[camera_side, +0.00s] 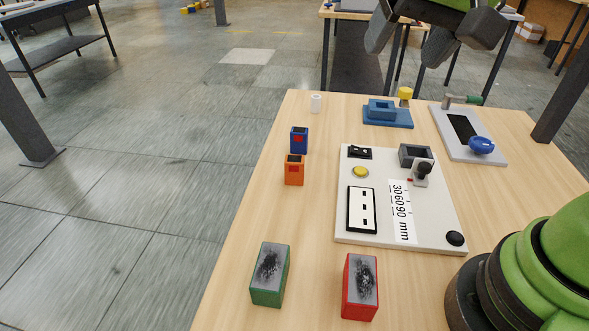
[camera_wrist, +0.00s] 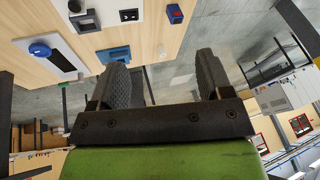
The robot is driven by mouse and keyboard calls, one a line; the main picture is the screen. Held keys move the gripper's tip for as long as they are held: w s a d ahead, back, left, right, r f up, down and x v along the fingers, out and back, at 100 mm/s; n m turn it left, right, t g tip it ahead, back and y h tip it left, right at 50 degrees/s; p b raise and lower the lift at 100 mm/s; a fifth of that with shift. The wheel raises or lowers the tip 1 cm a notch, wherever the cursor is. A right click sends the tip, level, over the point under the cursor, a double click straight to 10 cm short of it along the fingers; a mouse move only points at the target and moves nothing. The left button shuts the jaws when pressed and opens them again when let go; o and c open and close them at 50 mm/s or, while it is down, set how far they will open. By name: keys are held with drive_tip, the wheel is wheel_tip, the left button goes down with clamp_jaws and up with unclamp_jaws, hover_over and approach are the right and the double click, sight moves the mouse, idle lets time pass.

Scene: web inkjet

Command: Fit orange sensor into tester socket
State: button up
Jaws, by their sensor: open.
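The orange sensor (camera_side: 293,174) stands upright on the wooden table, just in front of a similar blue one (camera_side: 299,142). The tester (camera_side: 350,228) is a white panel with a dark grey socket (camera_side: 404,156) at its far right; a small lever clamp (camera_side: 422,172) sits close by the socket. The socket looks empty. My gripper (camera_side: 430,38) is high above the far right of the table, partly cut off by the frame, well away from the sensor. In the wrist view my gripper (camera_wrist: 163,80) is open with nothing between its fingers. The orange sensor is not visible there.
Green (camera_side: 269,275) and red (camera_side: 360,287) blocks with dark-smudged tops stand at the front. A blue fixture (camera_side: 388,117), a yellow-topped post (camera_side: 405,94), a grey plate with a blue knob (camera_side: 481,145) and a white cylinder (camera_side: 316,103) stand at the back.

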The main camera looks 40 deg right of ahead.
drive_tip(key=w+a+f+m+g+h, duration=0.15)
drive_tip(key=w+a+f, duration=0.25)
drive_tip(key=w+f, duration=0.65)
drive_tip(key=h, duration=0.1)
approach(294, 159)
drive_tip(key=x, duration=0.4)
drive_tip(key=shift+d+f, duration=0.2)
drive_tip(key=shift+f, duration=0.15)
drive_tip(key=shift+h, duration=0.25)
drive_tip(key=shift+x, duration=2.75)
drive_tip(key=shift+a, duration=0.2)
drive_tip(key=c, duration=1)
